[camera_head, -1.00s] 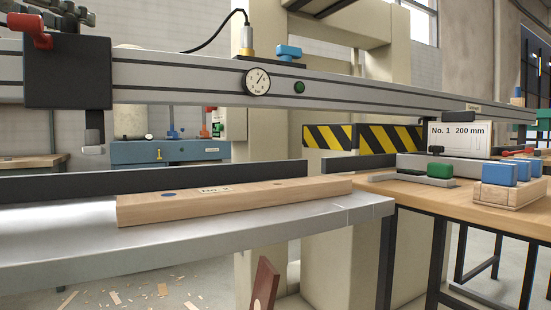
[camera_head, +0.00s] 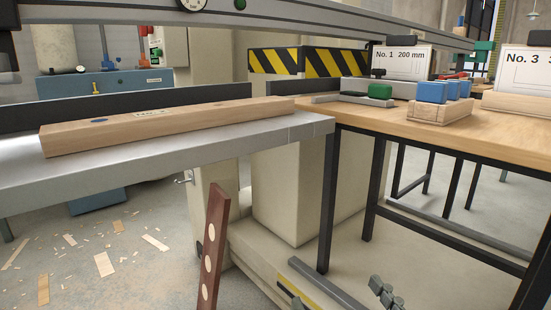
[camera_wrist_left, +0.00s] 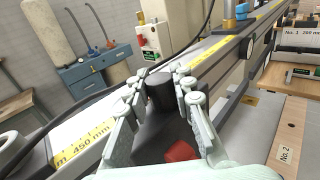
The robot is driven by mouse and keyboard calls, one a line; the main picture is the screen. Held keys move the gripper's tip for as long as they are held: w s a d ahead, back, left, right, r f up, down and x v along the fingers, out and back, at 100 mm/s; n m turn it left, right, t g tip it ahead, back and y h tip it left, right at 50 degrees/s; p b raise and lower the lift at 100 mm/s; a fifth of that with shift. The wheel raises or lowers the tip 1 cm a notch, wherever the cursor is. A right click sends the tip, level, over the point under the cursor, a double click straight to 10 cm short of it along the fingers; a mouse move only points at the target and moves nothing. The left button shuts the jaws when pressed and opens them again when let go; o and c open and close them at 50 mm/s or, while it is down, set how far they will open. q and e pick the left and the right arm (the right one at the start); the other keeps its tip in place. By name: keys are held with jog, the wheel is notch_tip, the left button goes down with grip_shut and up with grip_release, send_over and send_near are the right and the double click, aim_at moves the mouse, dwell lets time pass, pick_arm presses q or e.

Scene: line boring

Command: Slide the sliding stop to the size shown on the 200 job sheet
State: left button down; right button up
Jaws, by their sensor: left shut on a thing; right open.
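The 200 mm job sheet (camera_head: 402,56), a white card marked No. 1, stands on the wooden bench at the upper right. The sliding stop is a black block (camera_head: 8,48), cut off at the head view's left edge. In the left wrist view its black knob (camera_wrist_left: 160,92) and a red part (camera_wrist_left: 181,151) sit between the fingers. My left gripper (camera_wrist_left: 162,80) is shut on the knob. A yellow scale label reading 450 mm (camera_wrist_left: 84,141) lies beside it. My right gripper (camera_head: 384,291) is open and empty, low at the bottom edge, away from the benches.
A timber (camera_head: 180,119) lies on the grey metal table (camera_head: 230,138). The rail (camera_head: 300,18) runs above it. Blue blocks in a wooden holder (camera_head: 438,108) and a No. 3 card (camera_head: 525,68) stand on the wooden bench. A brown strip with holes (camera_head: 213,245) stands in front of the table.

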pick_arm(q)
jog(key=shift+w+d+b, duration=0.4)
jog(key=shift+w+d, duration=0.9)
jog(key=shift+d, duration=0.3)
jog(key=shift+w+d+f, duration=0.1)
jog(key=shift+w+d, duration=0.3)
jog(key=shift+w+d+b, duration=0.7)
jog(key=shift+w+d, duration=0.2)
jog(key=shift+d, duration=0.2)
